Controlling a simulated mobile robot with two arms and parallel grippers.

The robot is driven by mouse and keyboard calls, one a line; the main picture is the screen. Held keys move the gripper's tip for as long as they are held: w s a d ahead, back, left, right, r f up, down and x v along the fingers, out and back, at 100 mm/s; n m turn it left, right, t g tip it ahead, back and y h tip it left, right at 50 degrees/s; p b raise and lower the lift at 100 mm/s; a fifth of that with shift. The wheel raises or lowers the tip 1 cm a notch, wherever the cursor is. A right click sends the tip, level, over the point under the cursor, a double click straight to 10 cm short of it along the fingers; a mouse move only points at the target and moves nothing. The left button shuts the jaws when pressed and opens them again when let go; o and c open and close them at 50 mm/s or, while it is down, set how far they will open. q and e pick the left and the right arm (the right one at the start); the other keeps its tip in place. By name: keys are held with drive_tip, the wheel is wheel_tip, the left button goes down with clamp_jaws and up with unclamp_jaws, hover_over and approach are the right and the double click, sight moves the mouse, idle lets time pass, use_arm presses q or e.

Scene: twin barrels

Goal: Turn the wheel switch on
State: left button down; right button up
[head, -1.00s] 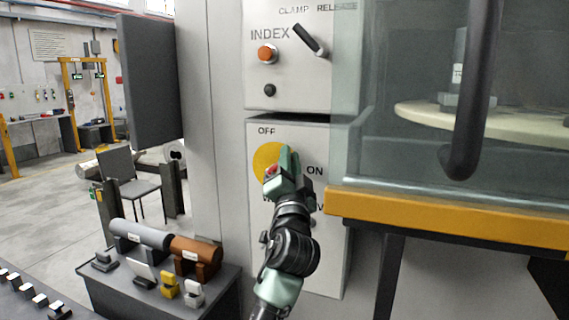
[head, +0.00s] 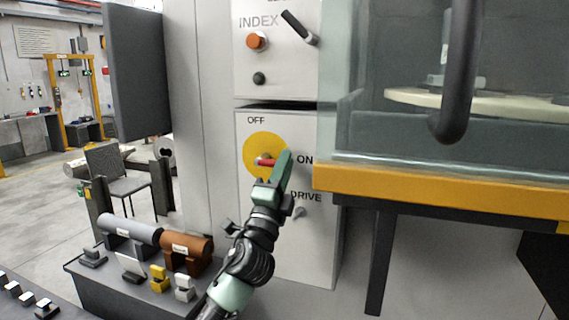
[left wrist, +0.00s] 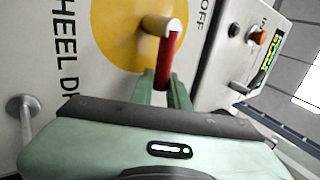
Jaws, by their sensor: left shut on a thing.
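The wheel switch is a yellow disc (head: 259,146) with a red handle (head: 265,162) on the grey panel, under the word OFF and left of the word ON. The handle lies roughly level, pointing right toward ON. My left gripper (head: 283,163) is shut on the handle's outer end, and its fingers hide that end. In the left wrist view the red handle (left wrist: 168,60) runs from a pale hub down between the fingertips (left wrist: 163,84), with the yellow disc (left wrist: 120,28) behind. My right gripper is not in view.
Above is an index panel with an orange button (head: 256,41) and a black lever (head: 299,27). A yellow-edged glass enclosure (head: 420,195) juts out at right. A dark bench (head: 120,285) with grey and brown cylinders stands lower left.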

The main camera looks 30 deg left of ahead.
use_arm(q)
drive_tip(key=shift+f, duration=0.15)
drive_tip(key=c, duration=1.7)
unclamp_jaws()
drive_tip(key=shift+o, duration=0.3)
drive_tip(key=shift+s+d+f, duration=0.1)
drive_tip(key=shift+s+f, duration=0.1)
drive_tip(key=b+v, duration=0.2)
drive_tip(key=v, duration=0.5)
drive_tip(key=shift+b, duration=0.3)
drive_tip(key=shift+s, duration=0.1)
